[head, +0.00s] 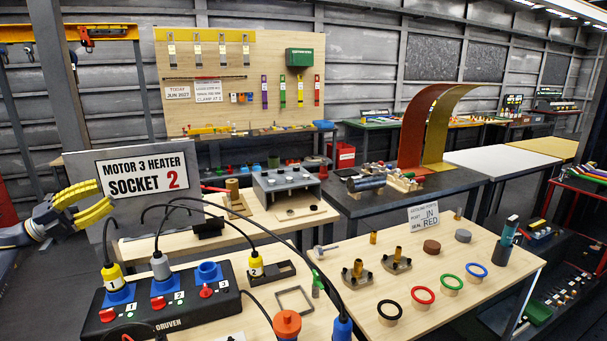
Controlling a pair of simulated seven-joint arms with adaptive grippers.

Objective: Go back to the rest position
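My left gripper (105,196) is at the left side, in front of the left edge of the sign board (135,205) reading "MOTOR 3 HEATER SOCKET 2". Its two yellow ribbed fingers point right and are apart, with nothing seen between them. My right gripper is not in view. Below, a black socket box (175,318) has blue sockets and red knobs. A yellow plug marked 1 (112,274) stands in its left socket and a grey plug (160,267) in the middle one. The right socket (208,272) has no plug. A yellow plug marked 2 (256,266) stands beside the box.
Black cables arch over the left bench. An orange part (287,322) and a blue plug (343,327) are at the front. The right bench (420,305) holds coloured rings, brass parts and a sign (423,217). A dark table (440,187) and a pegboard (235,80) stand behind.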

